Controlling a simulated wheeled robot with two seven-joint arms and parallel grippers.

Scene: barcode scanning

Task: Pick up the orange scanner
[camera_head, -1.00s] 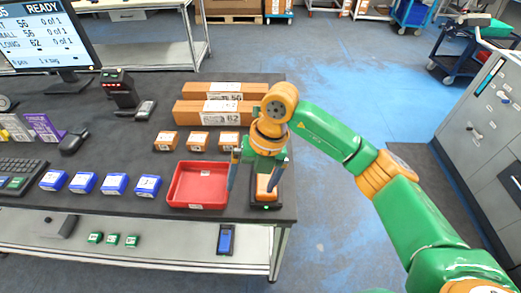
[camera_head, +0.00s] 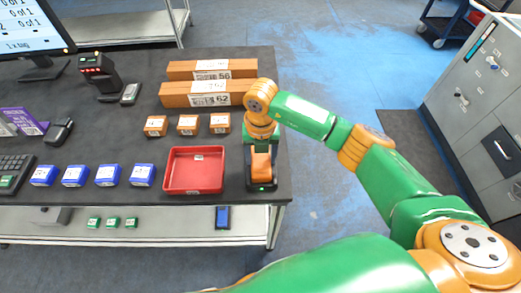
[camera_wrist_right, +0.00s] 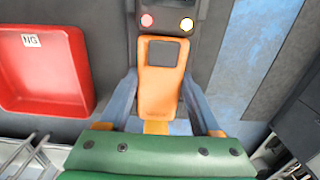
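The orange scanner (camera_head: 261,163) stands in its black cradle (camera_head: 262,186) near the table's front right corner. My right gripper (camera_head: 261,150) is directly at it, reaching down from above and behind. In the right wrist view the scanner (camera_wrist_right: 158,85) lies between the two grey-blue fingers (camera_wrist_right: 160,88). The fingers angle inward and their tips meet the scanner's sides, so the gripper looks shut on it. The scanner still appears to be in the cradle, whose red and yellow lights show beyond it. My left gripper is not in view.
A red tray (camera_head: 194,190) stands close to the left of the cradle. Several small orange boxes (camera_head: 188,124), two long brown boxes (camera_head: 208,94) and several blue boxes (camera_head: 108,175) lie on the table. The table's right edge is close beside the cradle.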

